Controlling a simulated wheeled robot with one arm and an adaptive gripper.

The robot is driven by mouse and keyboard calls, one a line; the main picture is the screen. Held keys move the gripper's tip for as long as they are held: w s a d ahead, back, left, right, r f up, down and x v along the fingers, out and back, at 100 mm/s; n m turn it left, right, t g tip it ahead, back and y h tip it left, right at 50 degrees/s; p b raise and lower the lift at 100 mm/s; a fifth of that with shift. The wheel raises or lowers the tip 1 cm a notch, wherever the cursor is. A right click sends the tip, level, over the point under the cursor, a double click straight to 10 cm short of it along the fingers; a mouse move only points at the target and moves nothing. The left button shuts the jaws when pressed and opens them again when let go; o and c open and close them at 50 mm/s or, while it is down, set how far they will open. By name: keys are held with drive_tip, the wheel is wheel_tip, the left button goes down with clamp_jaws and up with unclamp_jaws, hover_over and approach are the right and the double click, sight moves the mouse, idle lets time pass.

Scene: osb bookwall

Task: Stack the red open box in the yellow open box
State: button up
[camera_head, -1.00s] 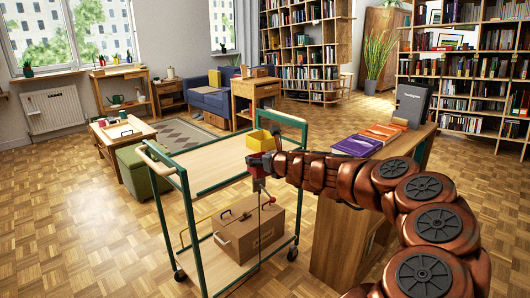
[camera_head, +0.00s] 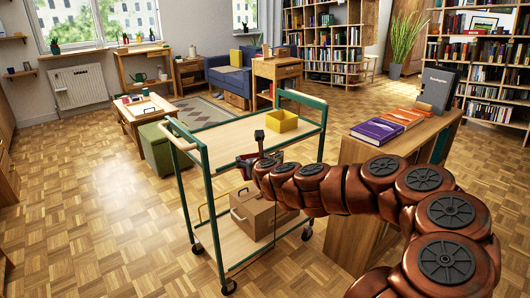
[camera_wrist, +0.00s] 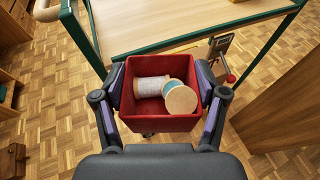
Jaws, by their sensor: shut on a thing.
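The yellow open box (camera_head: 284,122) stands on the top shelf of the green-framed cart (camera_head: 225,138) in the head view and looks empty. The red open box (camera_wrist: 160,122) is between the two fingers of my gripper (camera_wrist: 160,90) in the wrist view. The gripper is shut on its sides. Spools (camera_wrist: 152,87) lie inside the red box. The held box is by the cart's near edge, apart from the yellow box. In the head view my arm largely hides the gripper and the red box.
A brown case (camera_head: 257,213) sits on the cart's lower shelf. A wooden cabinet (camera_head: 350,215) with books (camera_head: 377,131) stands close to the right of the cart. The green stool (camera_head: 155,150) is to its left. Parquet floor is clear at the front left.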

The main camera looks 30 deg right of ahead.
drive_tip(key=s+a+m+h, duration=0.1)
drive_tip(key=s+a+h, duration=0.1)
drive_tip(key=a, duration=1)
drive_tip(key=shift+s+a+r+m, duration=0.3)
drive_tip(key=shift+s+a+r, duration=0.1)
drive_tip(key=shift+s, duration=0.15)
